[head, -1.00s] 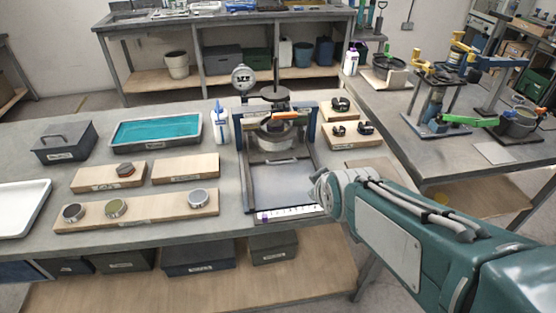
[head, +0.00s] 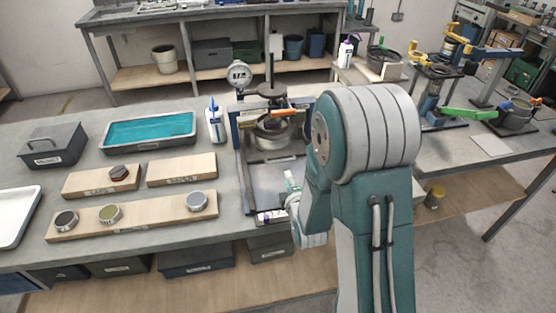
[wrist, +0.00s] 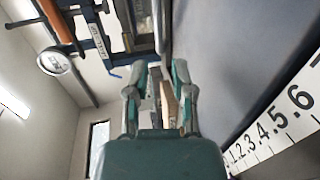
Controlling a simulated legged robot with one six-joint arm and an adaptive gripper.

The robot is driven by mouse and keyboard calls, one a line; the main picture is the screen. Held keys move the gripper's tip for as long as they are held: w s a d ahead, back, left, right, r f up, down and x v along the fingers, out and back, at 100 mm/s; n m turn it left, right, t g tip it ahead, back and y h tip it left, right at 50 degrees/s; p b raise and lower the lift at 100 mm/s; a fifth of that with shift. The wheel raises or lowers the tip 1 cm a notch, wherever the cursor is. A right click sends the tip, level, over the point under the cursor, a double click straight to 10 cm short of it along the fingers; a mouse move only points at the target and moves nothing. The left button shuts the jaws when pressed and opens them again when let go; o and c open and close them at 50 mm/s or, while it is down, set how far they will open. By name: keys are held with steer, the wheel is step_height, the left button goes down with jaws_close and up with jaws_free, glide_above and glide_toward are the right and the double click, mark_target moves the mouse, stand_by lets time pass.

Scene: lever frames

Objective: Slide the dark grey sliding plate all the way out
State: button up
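The press frame (head: 239,150) stands on the bench with blue side rails, and a metal pot (head: 272,138) sits inside it. A grey plate (head: 264,157) shows at the pot's front; I cannot tell surely whether it is the sliding plate. A smooth grey-blue bed (head: 262,197) lies in front, its right side hidden by my arm. My gripper (head: 291,181) is low over the front of the bed, mostly hidden in the head view. In the wrist view my gripper (wrist: 158,76) has its fingers apart, pointing toward the frame. I see nothing clearly held, and contact cannot be told.
A white bottle (head: 215,122) and wooden boards (head: 135,222) stand left.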

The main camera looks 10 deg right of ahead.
mark_target(281, 161)
steer(key=x, duration=1)
steer(key=shift+w+d, duration=0.1)
steer(key=shift+w, duration=0.2)
jaws_close()
